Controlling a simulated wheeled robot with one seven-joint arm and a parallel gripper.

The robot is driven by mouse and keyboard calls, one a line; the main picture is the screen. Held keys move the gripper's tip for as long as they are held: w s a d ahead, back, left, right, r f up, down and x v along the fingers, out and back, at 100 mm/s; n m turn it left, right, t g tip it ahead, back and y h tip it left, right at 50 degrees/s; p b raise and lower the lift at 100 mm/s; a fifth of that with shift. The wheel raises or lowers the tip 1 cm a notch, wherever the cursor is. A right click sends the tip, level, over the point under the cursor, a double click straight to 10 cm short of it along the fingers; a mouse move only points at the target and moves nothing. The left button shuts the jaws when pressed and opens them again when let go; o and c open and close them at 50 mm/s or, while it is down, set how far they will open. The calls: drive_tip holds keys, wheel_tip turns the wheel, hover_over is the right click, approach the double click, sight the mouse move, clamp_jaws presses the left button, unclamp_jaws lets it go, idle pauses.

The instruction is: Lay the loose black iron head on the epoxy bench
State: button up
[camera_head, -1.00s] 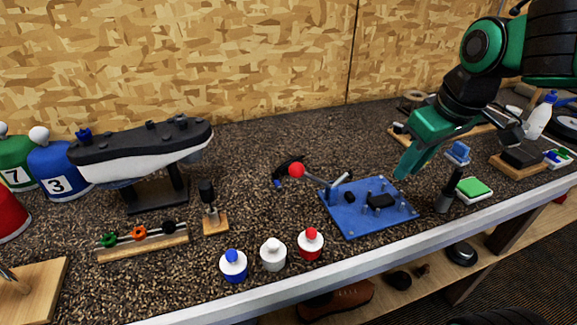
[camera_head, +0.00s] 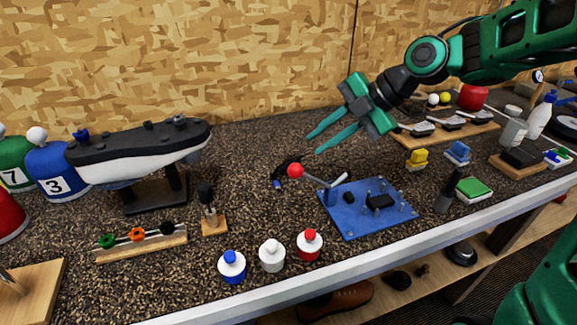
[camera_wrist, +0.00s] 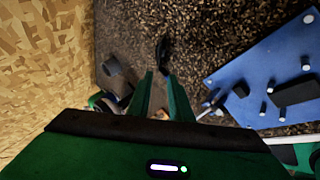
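My gripper (camera_head: 317,143) is above the far part of the worktop, its two green fingers spread and pointing left and down. They also show in the wrist view (camera_wrist: 162,82) with nothing held between them. A small black piece (camera_head: 288,168) with a blue end lies on the worktop behind a red ball, below and left of the fingertips. It looks like the loose iron head. A dark shape ahead of the fingers in the wrist view (camera_wrist: 165,50) may be the same piece. A blue pegged board (camera_head: 350,226), apparently the epoxy bench, lies right of it and bears a black block.
The red ball (camera_head: 295,171) tops a rod reaching left off the blue board. Three capped bottles (camera_head: 272,258) stand along the front edge. A boat model (camera_head: 140,150) stands left. A wooden tray (camera_head: 425,142) of club heads lies back right. The speckled worktop behind the board is fairly clear.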

sight(289, 162)
drive_tip(key=x, duration=1)
drive_tip(key=shift+w+f, duration=0.2)
clamp_jaws()
